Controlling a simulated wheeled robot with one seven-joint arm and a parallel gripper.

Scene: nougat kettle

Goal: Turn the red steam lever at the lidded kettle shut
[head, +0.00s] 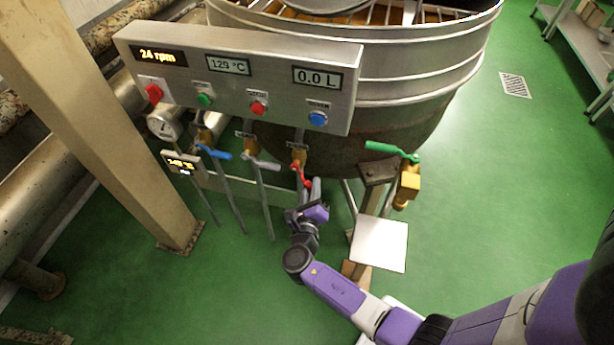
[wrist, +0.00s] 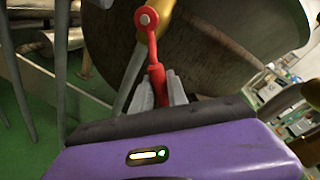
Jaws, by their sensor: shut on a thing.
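The red steam lever (head: 302,174) sits on a brass valve under the right part of the control panel, below the kettle (head: 400,70). In the head view it slants down and to the right from its pivot. In the wrist view the red lever (wrist: 152,50) runs down from its round pivot into my gripper (wrist: 158,90). The grey fingers are shut on its lower end, one on each side. In the head view my gripper (head: 311,190) is at the lever's lower end and partly hides it.
A blue lever (head: 215,153) and a grey lever (head: 262,163) stand left of the red one. A green-handled valve (head: 392,151) is to the right, above a white plate (head: 379,244). The control panel (head: 240,75) hangs above. A beige post (head: 95,120) stands left.

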